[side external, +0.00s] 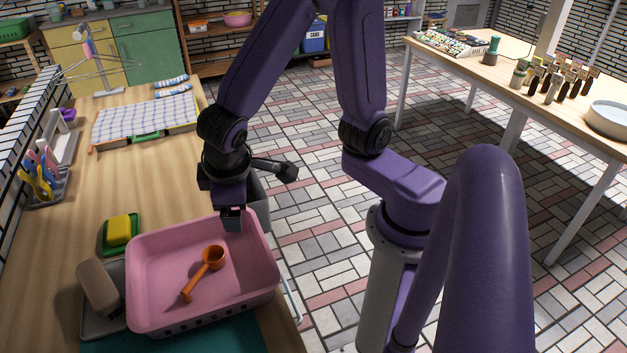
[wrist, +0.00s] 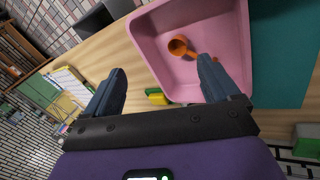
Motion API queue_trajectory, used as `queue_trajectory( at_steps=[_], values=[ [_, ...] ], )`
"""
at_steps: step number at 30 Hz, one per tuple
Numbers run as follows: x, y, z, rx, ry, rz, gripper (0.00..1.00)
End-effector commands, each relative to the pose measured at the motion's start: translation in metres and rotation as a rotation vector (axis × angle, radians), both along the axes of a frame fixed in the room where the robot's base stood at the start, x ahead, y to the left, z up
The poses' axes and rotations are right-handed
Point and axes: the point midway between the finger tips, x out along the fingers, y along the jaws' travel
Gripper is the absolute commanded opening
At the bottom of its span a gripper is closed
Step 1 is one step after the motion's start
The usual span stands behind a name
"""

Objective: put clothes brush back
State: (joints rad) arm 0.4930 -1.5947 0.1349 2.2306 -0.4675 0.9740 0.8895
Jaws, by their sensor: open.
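A brown rounded block (side external: 98,287), possibly the clothes brush, rests tilted on a grey tray (side external: 103,324) at the left of the pink basin (side external: 150,318). Its underside is hidden, so I cannot tell whether it has bristles. It is not seen in the wrist view. My gripper (side external: 231,220) points down near the basin's far right corner, well away from the block. In the wrist view, the fingers of my gripper (wrist: 162,86) are spread with nothing held between them.
An orange scoop (side external: 209,262) lies in the basin. A yellow sponge (side external: 120,229) sits on a green dish beside it. Coloured pegs (side external: 42,176) stand in a holder at the left. A checked cloth (side external: 146,118) lies farther back. The counter between is clear.

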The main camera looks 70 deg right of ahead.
Motion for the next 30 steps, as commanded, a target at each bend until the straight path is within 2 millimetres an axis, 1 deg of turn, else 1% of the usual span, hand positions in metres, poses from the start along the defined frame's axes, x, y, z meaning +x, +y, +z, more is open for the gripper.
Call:
queue_trajectory(
  at_steps=[1,6,9,12,15,18,30],
  values=[
    [-0.016,-0.013,0.006,0.024,0.05,0.056,0.89],
    [-0.071,-0.044,0.015,0.106,0.213,0.286,0.89],
    [-0.098,-0.057,0.019,0.157,0.275,0.408,0.89],
    [-0.117,-0.065,0.021,0.198,0.312,0.5,0.89],
    [-0.128,-0.069,0.021,0.222,0.331,0.555,0.89],
    [-0.132,-0.07,0.022,0.231,0.337,0.579,0.89],
    [-0.132,-0.07,0.022,0.229,0.338,0.581,0.89]
  ],
)
